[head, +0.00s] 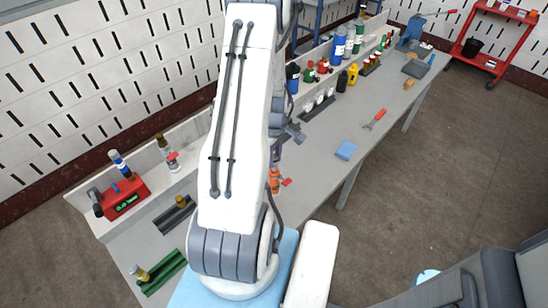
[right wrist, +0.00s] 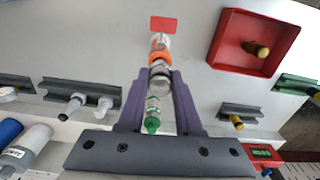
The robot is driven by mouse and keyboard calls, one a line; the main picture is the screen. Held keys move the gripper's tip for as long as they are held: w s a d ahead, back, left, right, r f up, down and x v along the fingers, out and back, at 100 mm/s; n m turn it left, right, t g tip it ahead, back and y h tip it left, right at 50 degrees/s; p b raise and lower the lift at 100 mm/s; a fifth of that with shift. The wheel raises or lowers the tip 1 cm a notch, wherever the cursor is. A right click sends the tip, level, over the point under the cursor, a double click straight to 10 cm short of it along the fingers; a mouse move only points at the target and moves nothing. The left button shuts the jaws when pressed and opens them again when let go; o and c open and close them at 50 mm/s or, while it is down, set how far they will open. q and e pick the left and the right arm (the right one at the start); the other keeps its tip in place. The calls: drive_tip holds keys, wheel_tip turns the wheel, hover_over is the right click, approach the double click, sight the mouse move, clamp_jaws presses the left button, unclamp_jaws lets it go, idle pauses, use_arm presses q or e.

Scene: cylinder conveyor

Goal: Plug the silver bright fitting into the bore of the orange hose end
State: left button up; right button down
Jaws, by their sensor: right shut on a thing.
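My right gripper (right wrist: 160,76) is shut on the silver fitting (right wrist: 160,84), held between its two purple fingers in the right wrist view. A narrower metal piece with a green end (right wrist: 152,123) shows between the fingers nearer the palm; I cannot tell whether it belongs to the fitting. The orange hose end (right wrist: 160,57) is straight ahead of the fingertips, in line with the fitting and close against it. Whether the fitting is inside the bore is hidden. In the head view the orange hose end (head: 274,182) shows beside my arm, which covers most of the gripper. My left gripper is not in view.
A red tray (right wrist: 230,58) holds a yellow-brown fitting. Dark holders (right wrist: 30,92) with fittings stand along the bench. In the head view, a blue block (head: 345,150) and an orange-handled tool (head: 375,119) lie on the bench, with clear surface around them.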

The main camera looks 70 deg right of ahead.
drive_tip(key=shift+f+b, duration=0.9)
drive_tip(key=shift+f, duration=0.4)
drive_tip(key=c, duration=0.5)
unclamp_jaws()
drive_tip(key=shift+r, duration=0.1)
